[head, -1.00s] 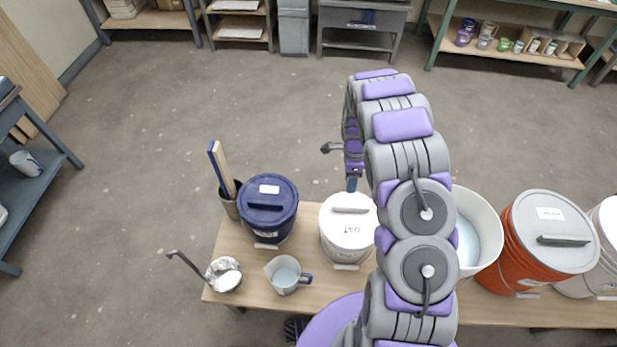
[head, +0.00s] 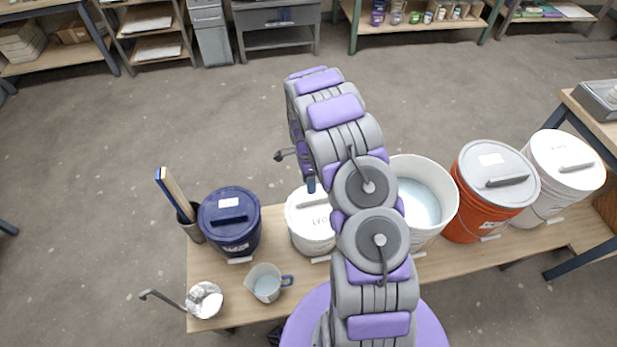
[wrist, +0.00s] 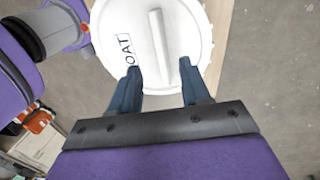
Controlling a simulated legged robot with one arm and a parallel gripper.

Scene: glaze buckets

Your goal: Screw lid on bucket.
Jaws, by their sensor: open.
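A white bucket (head: 313,241) stands on the wooden bench with a white lid (head: 299,208) on top. The lid has a raised bar handle and dark lettering. In the wrist view the lid (wrist: 171,17) fills the top middle, its bar handle running between my fingers. My gripper (wrist: 161,68) is open, one blue finger on each side of the handle's near end. It does not visibly grip the handle, and I cannot tell how high it is above the lid. In the head view my arm hides part of this bucket. Whether the lid is screwed tight cannot be seen.
A dark blue lidded bucket (head: 237,240), a jug (head: 265,284) and a metal ladle (head: 205,300) are left on the bench (head: 268,222). An open white bucket (head: 432,231) with pale liquid, an orange bucket (head: 470,208) and another white bucket (head: 573,181) stand right.

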